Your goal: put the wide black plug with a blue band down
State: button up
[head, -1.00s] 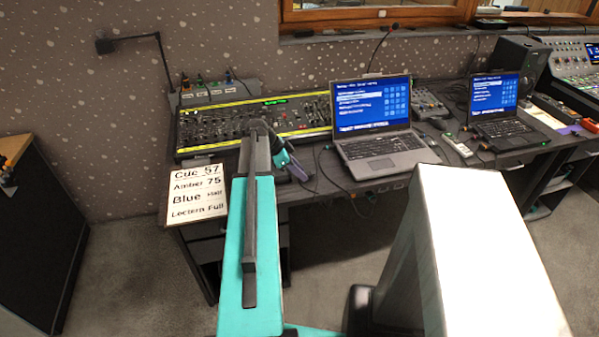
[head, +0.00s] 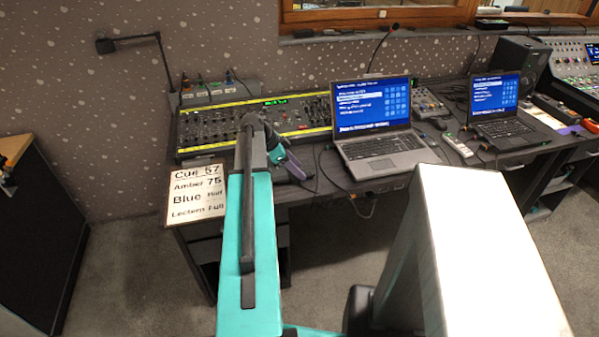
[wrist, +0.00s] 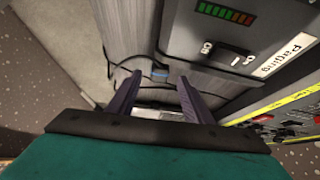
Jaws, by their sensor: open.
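In the wrist view my gripper (wrist: 159,77) is open, with its two purple fingers spread apart. A small dark plug with a blue band (wrist: 160,73) shows between and just beyond the fingertips, on the grey desk surface. Bare space shows between it and each finger, so it is not gripped. A black cable runs close by it. In the head view my gripper (head: 290,165) is over the desk's front part, between the fader console and the left laptop. The plug cannot be made out in the head view.
A grey box (wrist: 222,53) with a switch, coloured lights and a "Paging" label stands right of the fingers in the wrist view. The fader console (head: 215,125), left laptop (head: 380,150) and cue card (head: 197,192) surround my gripper. Loose cables (head: 335,180) lie between console and laptop.

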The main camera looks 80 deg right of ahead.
jog(key=b+v, duration=0.1)
jog(key=v, duration=0.8)
jog(key=shift+w+a+r+b, duration=0.15)
jog(key=shift+w+r+b, duration=0.05)
jog(key=shift+r+b, duration=0.15)
dwell(0.4)
